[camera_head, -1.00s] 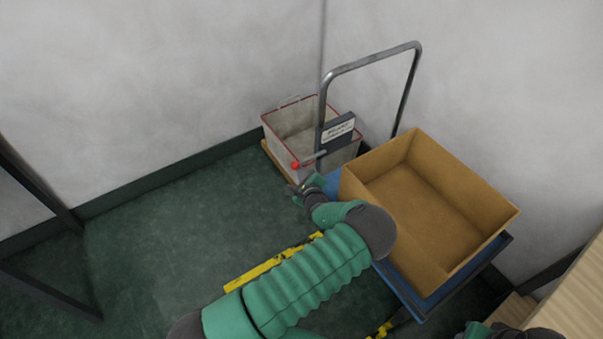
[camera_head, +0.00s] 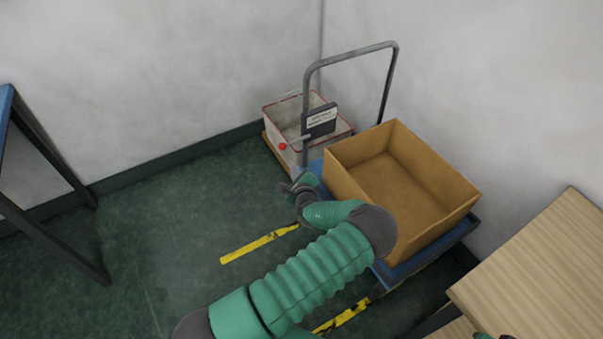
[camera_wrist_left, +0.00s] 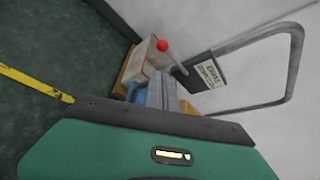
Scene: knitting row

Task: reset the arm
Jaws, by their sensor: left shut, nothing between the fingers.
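My left arm, in a green ribbed sleeve, reaches from the bottom of the head view toward the trolley. My left gripper (camera_head: 296,187) is small there, by the trolley's near left corner, and is shut with nothing in it. In the left wrist view the gripper fingers (camera_wrist_left: 155,92) point toward the red knob and the trolley handle, and I see no thing held. At the bottom edge of the head view a small dark and green bit shows by the wooden table; I cannot tell what it is.
A blue trolley (camera_head: 408,268) with a grey handle (camera_head: 350,58) carries an open cardboard box (camera_head: 400,190). A red knob (camera_head: 283,146) and a sign (camera_head: 320,120) are on the handle. Behind stands a white red-rimmed bin (camera_head: 283,122). A wooden table (camera_head: 530,275) is at right. Green floor lies open left.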

